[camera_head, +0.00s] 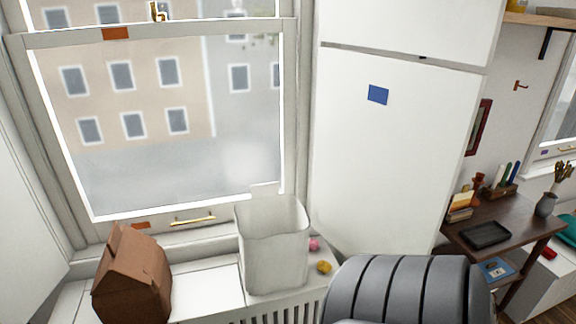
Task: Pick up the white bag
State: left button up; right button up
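The white bag (273,262) stands upright and open-topped on the white ledge below the window, right of its middle. Its front and left sides show, and its base rests on the ledge just above the slatted front. Neither of my grippers shows in the head view, so I cannot see whether they are open or shut.
A brown paper bag (133,283) with a folded top stands left on the ledge (207,288). A pink item (314,244) and a yellow item (323,267) lie right of the white bag. A dark grey ribbed rounded form (400,292) fills the bottom right. A white fridge-like cabinet (395,150) stands behind.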

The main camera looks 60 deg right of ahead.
aim_at(272, 227)
jog(key=z, duration=1.8)
jog(key=l+u, duration=0.25)
jog(key=l, duration=0.8)
